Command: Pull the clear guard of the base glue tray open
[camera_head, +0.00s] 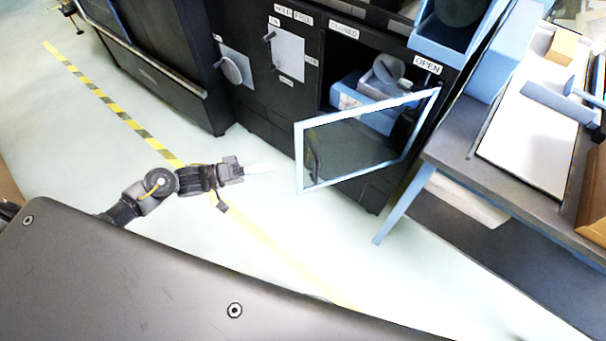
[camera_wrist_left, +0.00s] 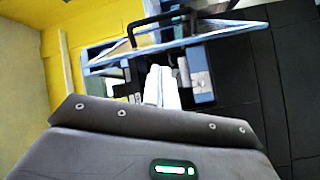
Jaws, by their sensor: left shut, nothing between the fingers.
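The clear guard (camera_head: 352,145) is a see-through panel in a pale blue frame on the front of the black machine. It stands swung out from the opening, beside the OPEN label. Behind it, blue and grey parts (camera_head: 372,88) show inside the opening. The guard's frame also shows in the left wrist view (camera_wrist_left: 180,43), with a dark handle (camera_wrist_left: 165,24) on it. My left gripper (camera_head: 268,168) is shut and empty, a short way left of the guard and apart from it. Its pale fingers (camera_wrist_left: 161,88) show in the left wrist view. My right gripper is out of view.
The black machine (camera_head: 265,115) carries labels and knobs. A grey table (camera_head: 450,150) with blue legs stands right of the guard, bearing a white sheet (camera_head: 530,125). The pale floor with a yellow-black stripe (camera_head: 125,115) is clear left of the guard.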

